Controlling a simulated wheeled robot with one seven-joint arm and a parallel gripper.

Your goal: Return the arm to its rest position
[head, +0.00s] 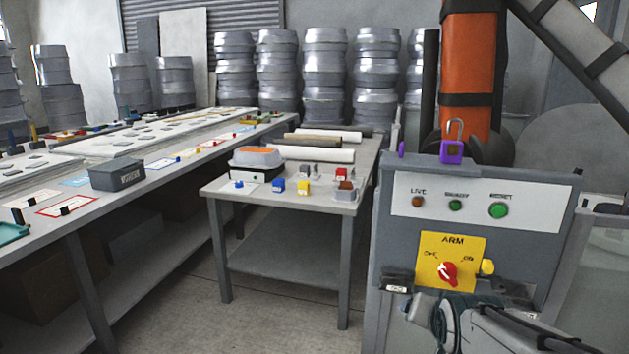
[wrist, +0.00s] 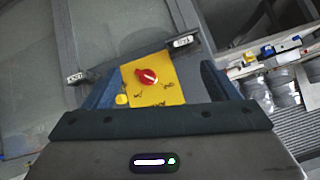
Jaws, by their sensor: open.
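My gripper (wrist: 158,84) is open and empty in the wrist view, its two dark blue fingers spread to either side of the yellow ARM plate (wrist: 168,93). The plate with its red rotary knob (wrist: 146,76) shows between the fingers, and a gap appears to separate them from it. In the head view my arm (head: 480,325) enters low at the right, in front of the lower part of the grey control cabinet (head: 385,240). The yellow plate (head: 432,248) and red knob (head: 447,274) show just above it. The fingertips are hard to make out there.
A purple padlock (head: 452,150) stands on the cabinet top, beside an orange cylinder (head: 470,70). A small grey table (head: 290,200) with blocks and rolls stands left of the cabinet. A long bench (head: 150,185) runs along the left. Floor (head: 270,310) shows between them.

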